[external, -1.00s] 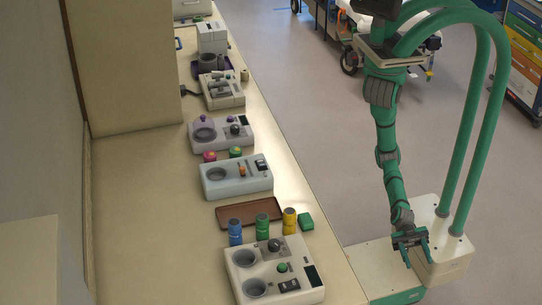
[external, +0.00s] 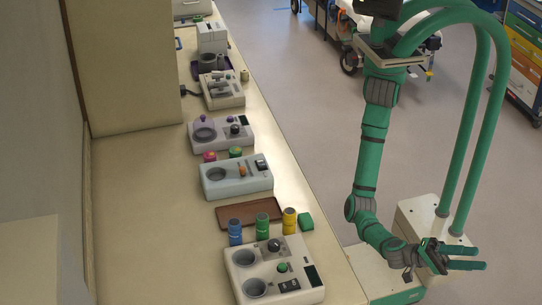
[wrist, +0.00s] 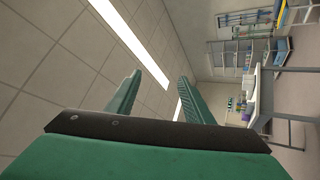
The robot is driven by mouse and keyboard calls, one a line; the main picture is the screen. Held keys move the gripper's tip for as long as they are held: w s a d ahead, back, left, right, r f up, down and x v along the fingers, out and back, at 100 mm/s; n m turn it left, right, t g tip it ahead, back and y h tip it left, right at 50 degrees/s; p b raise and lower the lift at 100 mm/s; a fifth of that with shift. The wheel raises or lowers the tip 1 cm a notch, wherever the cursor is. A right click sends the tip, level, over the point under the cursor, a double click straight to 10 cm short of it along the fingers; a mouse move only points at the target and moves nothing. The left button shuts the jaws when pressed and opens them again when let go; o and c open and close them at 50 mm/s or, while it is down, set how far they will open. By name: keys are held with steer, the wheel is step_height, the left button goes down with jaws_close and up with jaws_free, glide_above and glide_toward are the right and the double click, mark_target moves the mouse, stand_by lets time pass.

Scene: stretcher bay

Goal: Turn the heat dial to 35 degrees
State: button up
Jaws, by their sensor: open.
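My gripper (external: 482,258) is open and empty at the lower right, beside the counter and well away from it, with its fingers pointing right. In the wrist view its two green fingers (wrist: 160,77) stand apart with nothing between them. Several devices with knobs stand on the counter. The nearest white device has a black knob (external: 274,245) and a green knob (external: 282,267). The pale blue-grey device behind it has an orange knob (external: 242,171). A farther white device has a black knob (external: 235,129). Markings are too small to read, so I cannot tell which is the heat dial.
On the counter (external: 150,205), a blue container (external: 235,231), a green one (external: 262,225) and a yellow one (external: 289,221) stand behind the nearest device. A brown tray (external: 235,214) and green block (external: 306,222) are close by. The counter's left side is clear.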

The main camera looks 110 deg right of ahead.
steer(key=w+a+r+n+g+h, duration=0.1)
steer(key=a+r+n+g+h, duration=0.15)
steer(key=r+n, duration=0.3)
steer(key=w+a+r+n+g+h, duration=0.1)
steer(key=r+n+h, duration=0.3)
steer(key=r, duration=0.3)
step_height(320, 180, up, 3)
steer(key=w+n+t+h, duration=0.1)
steer(key=n+t, duration=0.1)
steer(key=m+t+h, duration=1.2)
steer(key=t, duration=0.3)
glide_toward(273, 241)
steer(key=shift+g, duration=0.25)
steer(key=f, duration=0.8)
steer(key=shift+w+a+f, duration=0.1)
steer(key=shift+w+a, duration=0.05)
steer(key=shift+a, duration=0.15)
steer(key=shift+c, duration=0.6)
steer(key=c, duration=0.9)
